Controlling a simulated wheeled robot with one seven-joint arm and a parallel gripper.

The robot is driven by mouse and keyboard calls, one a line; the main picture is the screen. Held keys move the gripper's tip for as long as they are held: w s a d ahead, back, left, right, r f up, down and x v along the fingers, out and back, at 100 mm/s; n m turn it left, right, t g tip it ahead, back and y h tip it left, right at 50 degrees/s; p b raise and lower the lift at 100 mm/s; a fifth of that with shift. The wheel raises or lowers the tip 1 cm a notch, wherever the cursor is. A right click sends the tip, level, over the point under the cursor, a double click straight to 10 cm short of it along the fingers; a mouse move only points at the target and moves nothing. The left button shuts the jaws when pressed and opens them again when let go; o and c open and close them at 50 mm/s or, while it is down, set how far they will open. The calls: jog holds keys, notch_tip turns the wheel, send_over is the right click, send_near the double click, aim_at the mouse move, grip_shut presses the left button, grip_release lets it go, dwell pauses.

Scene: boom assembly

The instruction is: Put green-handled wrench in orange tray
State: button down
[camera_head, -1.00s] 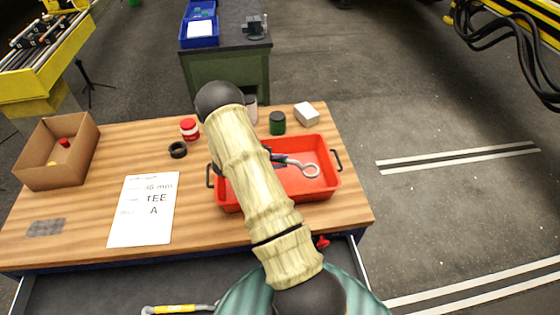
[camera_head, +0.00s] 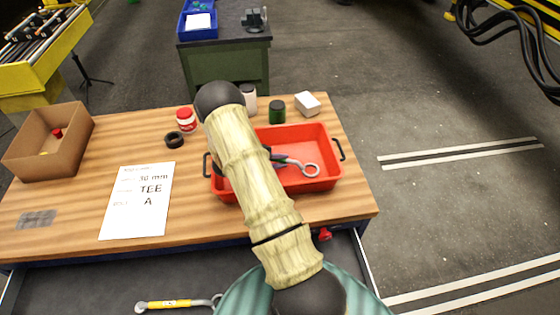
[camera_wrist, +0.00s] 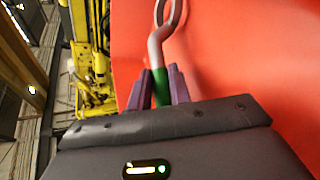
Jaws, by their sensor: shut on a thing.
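The orange tray (camera_head: 325,180) is a red-orange bin with black side handles on the wooden workbench. The wrench (camera_head: 305,167) shows its silver ring end over the tray, to the right of my arm. In the wrist view, my gripper (camera_wrist: 162,92) is shut on the green handle of the wrench (camera_wrist: 161,50), with purple fingers on both sides. The tray's red-orange surface (camera_wrist: 250,60) fills the right of that view. My arm hides most of the gripper and the tray's left part in the head view. I cannot tell whether the wrench touches the tray floor.
A green jar (camera_head: 277,111), a white box (camera_head: 307,104), a red-lidded jar (camera_head: 186,120) and a black ring (camera_head: 174,139) stand behind the tray. A cardboard box (camera_head: 48,150) and a paper sheet (camera_head: 138,202) lie left. A yellow-handled tool (camera_head: 175,304) lies in the open drawer (camera_head: 90,285).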

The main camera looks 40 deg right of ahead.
jog(key=shift+f, duration=0.45)
dwell(0.3)
jog(key=c, duration=1.2)
grip_release()
jog(key=shift+f, duration=0.1)
jog(key=shift+a+b, duration=0.2)
jog(key=shift+b, duration=0.15)
jog(key=b+v, duration=0.5)
jog(key=v, duration=1.2)
jog(key=shift+r, duration=0.3)
